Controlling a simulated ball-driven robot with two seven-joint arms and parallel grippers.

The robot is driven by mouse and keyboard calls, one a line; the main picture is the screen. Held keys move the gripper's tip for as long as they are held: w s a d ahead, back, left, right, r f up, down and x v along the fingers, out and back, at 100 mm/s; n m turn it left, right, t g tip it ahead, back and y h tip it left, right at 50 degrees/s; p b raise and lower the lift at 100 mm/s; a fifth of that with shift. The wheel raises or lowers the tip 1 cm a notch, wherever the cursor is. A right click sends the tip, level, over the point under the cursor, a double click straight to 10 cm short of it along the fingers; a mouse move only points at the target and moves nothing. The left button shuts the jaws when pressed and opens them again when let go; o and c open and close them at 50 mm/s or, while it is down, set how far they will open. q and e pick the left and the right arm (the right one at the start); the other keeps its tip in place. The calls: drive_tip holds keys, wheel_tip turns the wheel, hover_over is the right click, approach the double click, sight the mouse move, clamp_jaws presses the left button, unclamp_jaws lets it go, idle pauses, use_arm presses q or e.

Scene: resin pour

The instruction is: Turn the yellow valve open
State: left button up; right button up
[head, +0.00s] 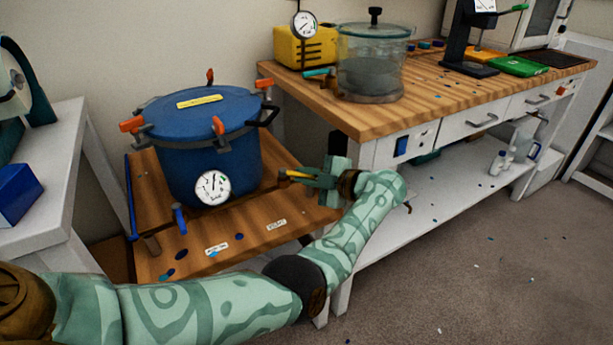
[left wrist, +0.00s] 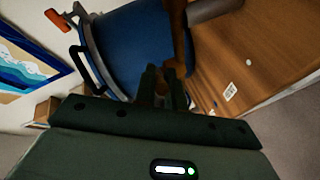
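The yellow valve handle (head: 294,174) shows at the right side of the blue pressure pot (head: 205,150), low near the cart top. My left gripper (head: 313,179) is right at the handle, its fingertips overlapping or touching it. In the left wrist view my two fingers (left wrist: 161,82) point at the pot (left wrist: 138,45) and look close together. A dark brownish part runs near the fingertips. The view is too dark to tell whether the fingers grip the handle. My right gripper is in neither view.
The pot has orange clamps, a round gauge (head: 213,188) and a blue lever (head: 180,219). It stands on a wooden-topped cart (head: 205,240). A workbench (head: 440,105) with a clear chamber (head: 372,65) is close on the right. A white table (head: 50,165) stands left.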

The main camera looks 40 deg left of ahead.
use_arm(q)
drive_tip(key=o, duration=0.4)
